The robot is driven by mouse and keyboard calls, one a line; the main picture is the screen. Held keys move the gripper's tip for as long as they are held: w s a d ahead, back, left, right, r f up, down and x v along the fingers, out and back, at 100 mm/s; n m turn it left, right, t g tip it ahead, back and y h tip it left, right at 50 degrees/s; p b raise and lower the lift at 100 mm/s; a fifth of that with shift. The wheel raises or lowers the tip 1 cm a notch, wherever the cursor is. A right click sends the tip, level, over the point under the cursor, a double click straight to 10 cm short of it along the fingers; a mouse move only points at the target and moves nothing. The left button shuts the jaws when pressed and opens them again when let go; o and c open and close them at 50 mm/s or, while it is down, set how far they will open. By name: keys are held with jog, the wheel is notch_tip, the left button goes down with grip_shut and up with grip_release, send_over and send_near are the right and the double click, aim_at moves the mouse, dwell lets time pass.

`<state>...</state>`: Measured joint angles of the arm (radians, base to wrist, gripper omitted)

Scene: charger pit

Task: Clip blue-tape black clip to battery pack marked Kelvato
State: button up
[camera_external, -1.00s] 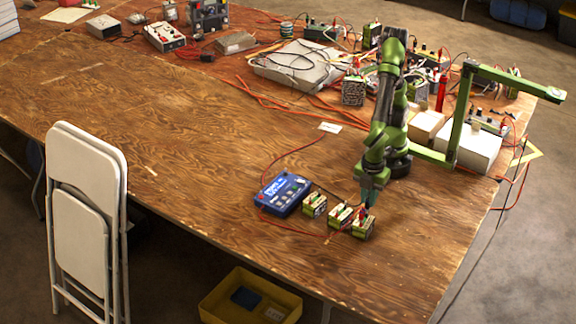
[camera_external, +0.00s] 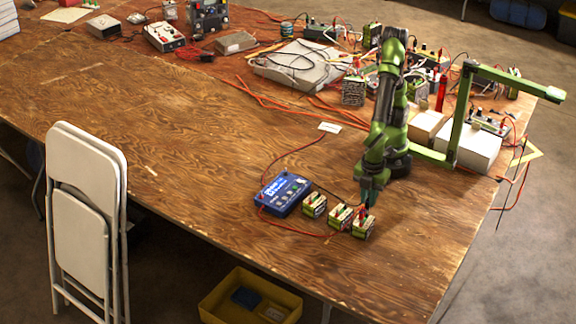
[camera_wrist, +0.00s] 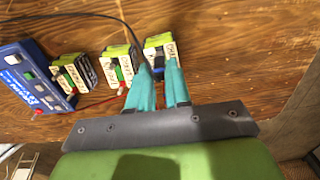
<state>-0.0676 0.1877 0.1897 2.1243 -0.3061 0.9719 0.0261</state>
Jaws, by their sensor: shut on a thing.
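My gripper (camera_wrist: 158,70) is shut on a small dark clip with blue on it (camera_wrist: 158,73), at the near edge of the rightmost battery pack (camera_wrist: 160,42). A black cable runs to this clip. Whether its jaws grip a terminal cannot be told. In the external view my gripper (camera_external: 370,197) is low over the rightmost pack (camera_external: 363,229). The middle pack (camera_external: 341,216) and left pack (camera_external: 314,205) stand beside it in a row. The pack labels are too small to read, so I cannot tell which is Kelvato.
A blue charger (camera_external: 283,194) lies left of the packs, with red and black cables from it. A red cable loops on the table in front of the packs. The table (camera_external: 200,190) is clear to the left. A white box (camera_external: 480,150) and green lamp arm stand behind right.

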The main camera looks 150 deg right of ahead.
aim_at(368, 199)
jog(key=shift+f, duration=0.2)
dwell(0.6)
jog(key=o, duration=0.9)
jog(key=shift+o, duration=0.2)
jog(key=shift+o, duration=0.7)
jog(key=shift+r, duration=3.75)
